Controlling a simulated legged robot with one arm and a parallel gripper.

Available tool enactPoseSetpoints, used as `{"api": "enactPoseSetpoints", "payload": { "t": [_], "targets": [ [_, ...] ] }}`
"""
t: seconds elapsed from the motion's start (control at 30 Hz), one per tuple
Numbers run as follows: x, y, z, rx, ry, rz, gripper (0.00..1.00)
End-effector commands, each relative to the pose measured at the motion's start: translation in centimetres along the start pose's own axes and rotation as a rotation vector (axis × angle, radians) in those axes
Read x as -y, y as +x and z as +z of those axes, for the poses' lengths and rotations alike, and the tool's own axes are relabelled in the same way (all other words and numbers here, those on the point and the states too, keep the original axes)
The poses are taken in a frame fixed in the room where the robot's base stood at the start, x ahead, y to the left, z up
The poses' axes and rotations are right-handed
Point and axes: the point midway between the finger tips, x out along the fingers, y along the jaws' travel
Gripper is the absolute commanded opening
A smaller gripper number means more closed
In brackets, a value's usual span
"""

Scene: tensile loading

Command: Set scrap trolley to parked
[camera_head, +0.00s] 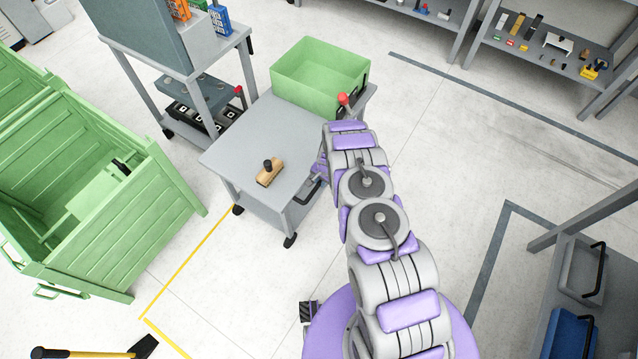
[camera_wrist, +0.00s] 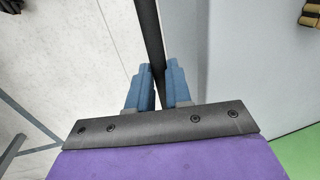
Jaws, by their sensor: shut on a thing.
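The grey scrap trolley (camera_head: 255,130) stands on the floor with its top and lower shelf showing. A red knob (camera_head: 343,99) stands up beside the bin. The trolley's black handle bar (camera_head: 308,190) is on its right side, partly behind my arm. In the wrist view my gripper (camera_wrist: 160,72) has its blue fingers either side of the black bar (camera_wrist: 149,30) and is shut on it. My arm hides most of the gripper in the head view.
A large green scrap crate (camera_head: 120,235) stands left of the trolley. A yellow floor line (camera_head: 185,260) runs between them. Another grey cart (camera_head: 205,55) stands close behind. A sledgehammer (camera_head: 95,352) lies at lower left. The floor to the right is clear up to the shelves (camera_head: 545,50).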

Motion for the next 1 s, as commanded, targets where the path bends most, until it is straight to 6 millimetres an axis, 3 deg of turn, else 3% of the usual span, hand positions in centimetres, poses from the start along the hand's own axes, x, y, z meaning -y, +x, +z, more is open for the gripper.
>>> {"api": "enactPoseSetpoints", "payload": {
  "t": [0.57, 0.6, 0.83, 1.0],
  "targets": [
    [0.22, -0.13, -1.17, -0.008, 0.001, -0.007, 0.0],
    [0.22, -0.13, -1.2, -0.008, 0.001, -0.007, 0.23],
    [0.11, -0.1, -0.97, -0.004, 0.0, -0.005, 0.44],
    [0.08, -0.06, -0.86, -0.002, 0.0, -0.004, 0.44]
  ]
}}
